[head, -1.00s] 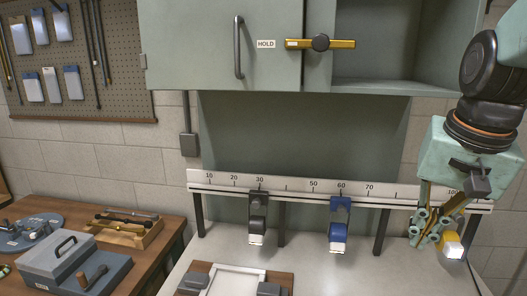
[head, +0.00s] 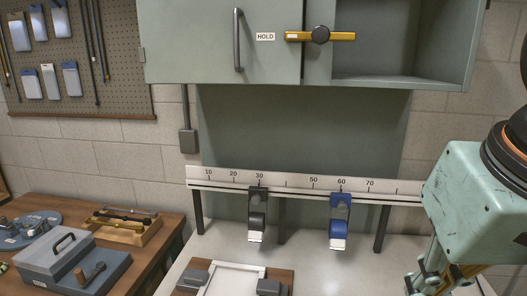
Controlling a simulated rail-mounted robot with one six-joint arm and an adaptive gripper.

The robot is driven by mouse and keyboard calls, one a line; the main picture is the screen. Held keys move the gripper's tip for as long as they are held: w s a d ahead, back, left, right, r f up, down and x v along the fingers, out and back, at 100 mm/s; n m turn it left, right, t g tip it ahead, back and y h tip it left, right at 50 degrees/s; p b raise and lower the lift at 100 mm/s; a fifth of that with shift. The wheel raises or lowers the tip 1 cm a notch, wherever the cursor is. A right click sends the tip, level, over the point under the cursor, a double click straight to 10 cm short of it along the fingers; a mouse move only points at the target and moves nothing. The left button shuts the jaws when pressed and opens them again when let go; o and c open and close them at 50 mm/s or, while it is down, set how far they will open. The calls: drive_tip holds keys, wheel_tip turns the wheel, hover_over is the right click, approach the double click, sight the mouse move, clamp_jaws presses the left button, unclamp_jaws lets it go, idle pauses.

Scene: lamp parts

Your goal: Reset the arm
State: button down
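My gripper (head: 438,280) is at the lower right in the head view, below its pale green wrist housing. Its linkage shows, but the fingertips are cut off by the bottom edge, so I cannot tell how far it is open. A small yellow patch (head: 460,272) shows beside the linkage; I cannot tell what it belongs to. A black lamp (head: 257,215) hangs on the numbered rail (head: 285,186) at the 30 mark. A blue lamp (head: 339,220) hangs at the 60 mark. My arm hides the rail's right end.
A green cabinet (head: 200,50) hangs above, with a yellow latch bar (head: 342,37) and an open right bay. A framed white panel (head: 232,280) lies on the bench below. A wooden table (head: 172,232) with a grey box (head: 60,255) stands left.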

drive_tip(key=shift+s+a+f+n, duration=0.1)
drive_tip(key=shift+s+a+n, duration=0.05)
drive_tip(key=shift+s, duration=0.4)
drive_tip(key=shift+s+a+f+n, duration=0.15)
drive_tip(key=shift+s+a+n, duration=0.05)
drive_tip(key=shift+s, duration=0.4)
drive_tip(key=shift+s+a+f+n, duration=0.1)
drive_tip(key=shift+s+a+n, duration=0.05)
drive_tip(key=shift+s, duration=0.4)
